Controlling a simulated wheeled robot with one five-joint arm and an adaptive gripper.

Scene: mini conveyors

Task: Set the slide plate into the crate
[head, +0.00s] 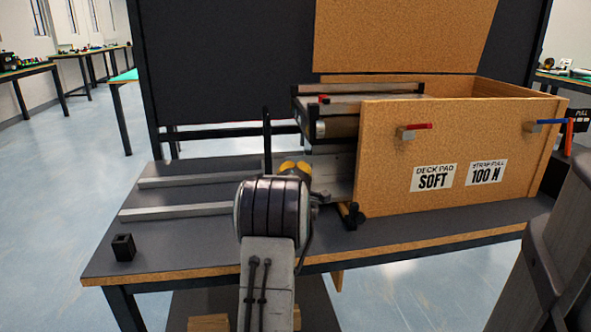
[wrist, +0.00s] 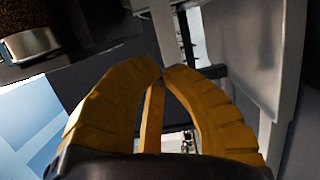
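My gripper (head: 293,168) is low over the dark table, left of the wooden box. In the wrist view its yellow fingers (wrist: 163,72) meet at the tips, with nothing visible between them. A flat grey plate (head: 338,168), possibly the slide plate, lies just right of the gripper, partly hidden by it and the box. I cannot tell whether they touch. The open-topped wooden box (head: 385,165), which may be the crate, stands at the table's right with labels "DECK PAD SOFT" and "STRAP PULL 100 N".
A mini conveyor (head: 335,122) stands behind the gripper, partly hidden by the box. Two pale rails (head: 185,206) run along the table's left. A small black block (head: 123,247) sits at the front left. A dark upright post (head: 267,140) rises behind my gripper.

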